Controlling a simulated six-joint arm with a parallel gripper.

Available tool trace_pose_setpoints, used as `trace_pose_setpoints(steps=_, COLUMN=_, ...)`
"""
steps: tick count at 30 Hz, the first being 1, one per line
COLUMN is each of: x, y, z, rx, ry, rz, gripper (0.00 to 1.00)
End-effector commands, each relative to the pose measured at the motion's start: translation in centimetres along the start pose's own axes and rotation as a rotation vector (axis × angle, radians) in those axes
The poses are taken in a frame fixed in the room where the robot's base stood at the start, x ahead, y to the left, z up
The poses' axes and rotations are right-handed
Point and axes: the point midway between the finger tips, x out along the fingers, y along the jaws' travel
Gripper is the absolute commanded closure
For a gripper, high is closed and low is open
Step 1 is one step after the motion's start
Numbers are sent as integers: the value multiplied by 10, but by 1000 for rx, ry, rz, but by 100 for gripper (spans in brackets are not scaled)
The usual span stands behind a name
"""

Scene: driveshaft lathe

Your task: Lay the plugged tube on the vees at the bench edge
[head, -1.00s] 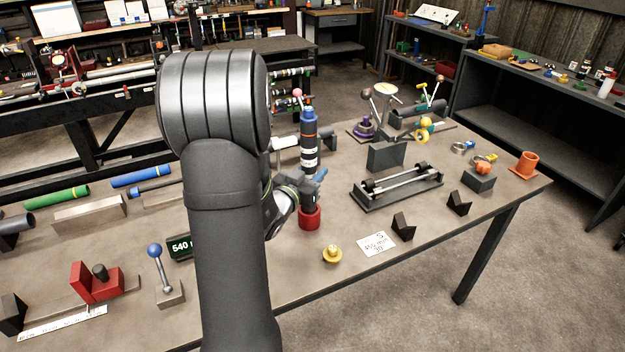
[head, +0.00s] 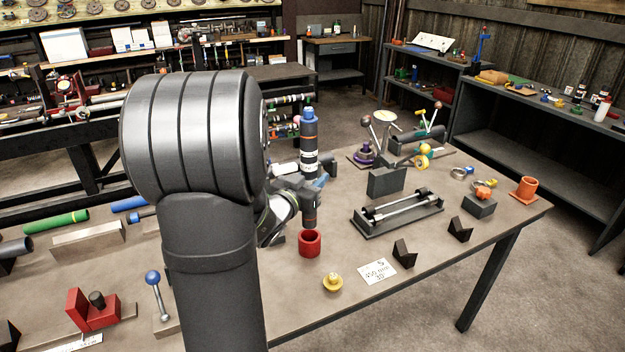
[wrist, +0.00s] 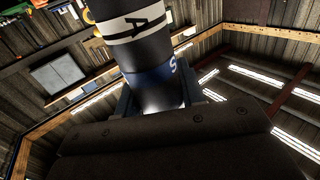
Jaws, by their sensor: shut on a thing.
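My gripper (head: 309,186) is shut on the upright tube (head: 310,143), which is dark with white, orange and blue bands and a blue top. The tube stands above the red cup (head: 310,243) on the bench, and its lower end appears just over the cup's rim. In the wrist view the tube (wrist: 140,32) rises between the jaws, with a white band and letters showing. Two dark vees sit near the bench's front right edge, the nearer vee (head: 404,253) and the farther vee (head: 459,229). Both are empty.
A yellow flanged plug (head: 333,282) and a white card (head: 377,270) lie near the front edge. A dark roller stand (head: 398,215) and a grey block (head: 386,181) stand behind the vees.

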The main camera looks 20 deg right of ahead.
Motion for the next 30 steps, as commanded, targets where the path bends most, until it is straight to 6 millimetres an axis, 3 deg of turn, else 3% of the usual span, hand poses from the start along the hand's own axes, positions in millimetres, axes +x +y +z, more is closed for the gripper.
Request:
trace_pose_setpoints(steps=8, x=0, y=-1, z=-1, rx=1, ry=3, rz=-4, gripper=100)
trace_pose_setpoints(steps=14, x=-11, y=-23, z=-6, rx=2, ry=3, rz=-79, gripper=100)
trace_pose_setpoints(steps=23, x=-66, y=-104, z=-19, rx=1, ry=3, rz=-375, gripper=100)
trace_pose_setpoints(steps=30, x=-144, y=-176, z=-26, rx=1, ry=3, rz=-694, gripper=100)
